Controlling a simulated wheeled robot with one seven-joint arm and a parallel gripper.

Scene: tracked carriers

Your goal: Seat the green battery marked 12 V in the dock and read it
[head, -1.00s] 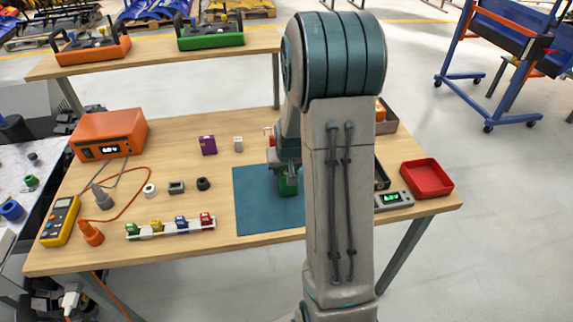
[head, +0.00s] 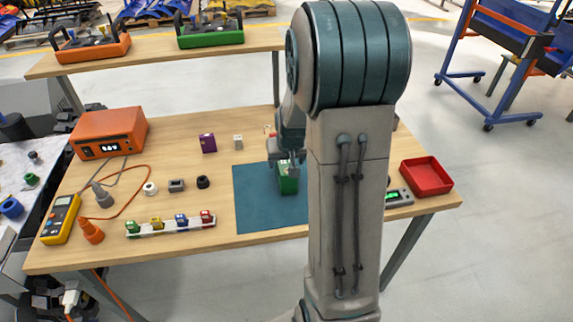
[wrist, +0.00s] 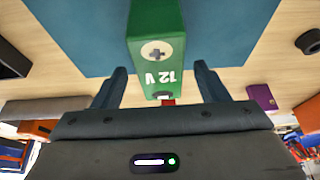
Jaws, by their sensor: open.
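The green battery (head: 287,184) stands on the blue-green mat (head: 257,212) in the middle of the bench. In the wrist view the battery (wrist: 157,40) shows a plus sign and "12 V" upside down. My gripper (head: 291,165) is at the battery's upper end in the head view. In the wrist view my gripper (wrist: 160,75) is open, with one finger on each side of the battery's near end and gaps between. I cannot tell which thing is the dock; an orange box with a lit display (head: 108,133) stands at the back left.
A row of small coloured blocks on a white strip (head: 170,228), a yellow meter (head: 61,220) and orange cable lie left. A purple box (head: 208,143) stands behind the mat. A red tray (head: 426,178) and a small device with a green display (head: 398,197) are right, partly behind my arm.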

